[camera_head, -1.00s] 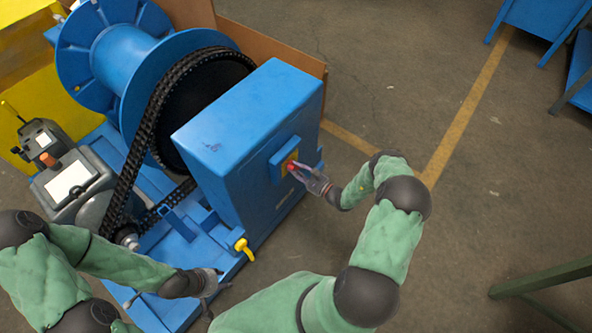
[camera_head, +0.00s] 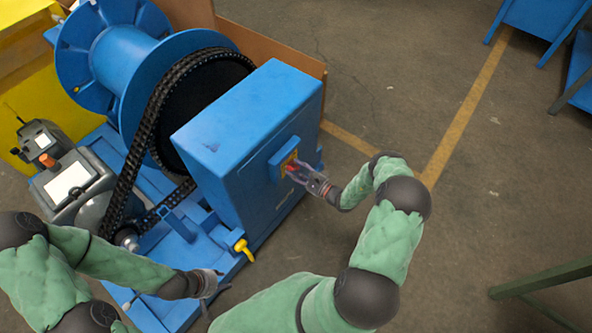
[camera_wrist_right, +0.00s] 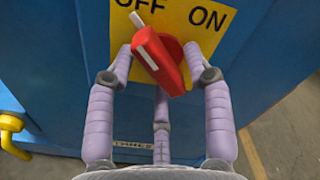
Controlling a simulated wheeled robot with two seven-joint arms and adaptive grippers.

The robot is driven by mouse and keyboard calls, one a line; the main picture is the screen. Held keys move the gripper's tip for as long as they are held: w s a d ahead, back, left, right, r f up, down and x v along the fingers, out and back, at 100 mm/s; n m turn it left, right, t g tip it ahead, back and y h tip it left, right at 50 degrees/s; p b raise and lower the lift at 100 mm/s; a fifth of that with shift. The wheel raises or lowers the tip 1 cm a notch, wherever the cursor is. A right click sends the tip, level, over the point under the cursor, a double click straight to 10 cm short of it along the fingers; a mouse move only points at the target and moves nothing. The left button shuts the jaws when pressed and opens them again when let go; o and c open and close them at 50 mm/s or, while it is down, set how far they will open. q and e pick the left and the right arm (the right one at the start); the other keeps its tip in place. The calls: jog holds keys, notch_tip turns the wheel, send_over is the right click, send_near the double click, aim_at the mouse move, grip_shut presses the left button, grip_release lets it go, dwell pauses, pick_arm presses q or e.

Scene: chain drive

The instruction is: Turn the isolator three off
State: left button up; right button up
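The isolator is a red rotary handle (camera_wrist_right: 160,62) on a yellow plate (camera_wrist_right: 205,38) marked OFF and ON. Its white line points to the upper left, toward OFF. In the head view the red handle (camera_head: 291,168) is on the side of the blue cabinet. My right gripper (camera_wrist_right: 159,58) is open, with fingers on either side of the handle and a third below; whether any touches it I cannot tell. It also shows in the head view (camera_head: 293,172). My left gripper (camera_head: 222,283) is open and empty at the blue base's front edge.
The blue cabinet (camera_head: 245,125) stands beside a chain (camera_head: 142,150) and a blue drum (camera_head: 125,55). A yellow lever (camera_head: 244,250) sticks out low, left of my right gripper. A grey control box (camera_head: 70,183) is at left.

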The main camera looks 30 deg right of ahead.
jog(key=v, duration=1.2)
jog(key=shift+a, duration=0.1)
dwell(0.4)
jog(key=s+a+f+n+g+y, duration=0.1)
jog(key=s+a+n+g+y, duration=0.15)
jog(key=a+g, duration=0.45)
jog(key=s+a+f+n+g+y, duration=0.1)
jog(key=s+a+n+g+y, duration=0.15)
jog(key=a, duration=0.75)
jog(key=s+a+f+n+g+h, duration=0.1)
jog(key=s+a+n+g+h, duration=0.5)
jog(key=s+n+g, duration=0.5)
jog(key=w+a+r+n+t+h, duration=0.1)
jog(key=a+r+n+t+h, duration=0.1)
jog(key=a+r+n+t, duration=0.2)
jog(key=shift+w+r, duration=0.15)
jog(key=shift+w, duration=0.25)
